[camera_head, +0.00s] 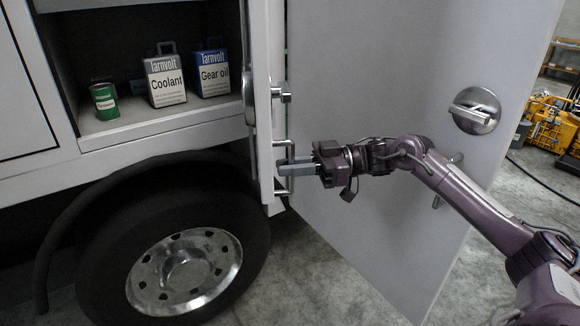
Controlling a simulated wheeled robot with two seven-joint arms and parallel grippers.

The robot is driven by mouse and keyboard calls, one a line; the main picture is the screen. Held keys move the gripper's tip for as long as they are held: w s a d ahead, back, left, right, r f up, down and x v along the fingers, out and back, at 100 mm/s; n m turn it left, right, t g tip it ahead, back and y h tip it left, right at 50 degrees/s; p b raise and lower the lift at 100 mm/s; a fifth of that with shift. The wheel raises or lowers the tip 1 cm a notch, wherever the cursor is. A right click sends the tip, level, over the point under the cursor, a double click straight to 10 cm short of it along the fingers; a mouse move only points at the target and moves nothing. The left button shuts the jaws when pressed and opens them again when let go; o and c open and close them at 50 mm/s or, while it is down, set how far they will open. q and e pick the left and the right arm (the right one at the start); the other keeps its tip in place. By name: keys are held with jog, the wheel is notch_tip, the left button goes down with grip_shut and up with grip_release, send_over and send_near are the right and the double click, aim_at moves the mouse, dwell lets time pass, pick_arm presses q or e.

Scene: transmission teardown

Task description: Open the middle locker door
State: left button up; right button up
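A large pale grey locker door (390,60) stands swung out from the truck body, angled toward me on the right. It has a round metal latch (474,110) near its outer edge. My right gripper (290,167) is near the door's inner edge, well left of the latch. Its grey fingers point left at a bracket-like metal bar (284,145) on the narrow body post. I cannot tell whether they touch the bar or how far apart they are. My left gripper is not in view.
An open locker (150,125) at the left holds a green can (104,102), a Coolant can (165,82) and a Gear oil can (212,75). A truck wheel (185,270) is below. Yellow equipment (545,120) stands at the far right. Concrete floor shows below the door.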

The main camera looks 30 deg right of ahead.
jog(key=shift+o, duration=1.4)
jog(key=shift+r, duration=0.1)
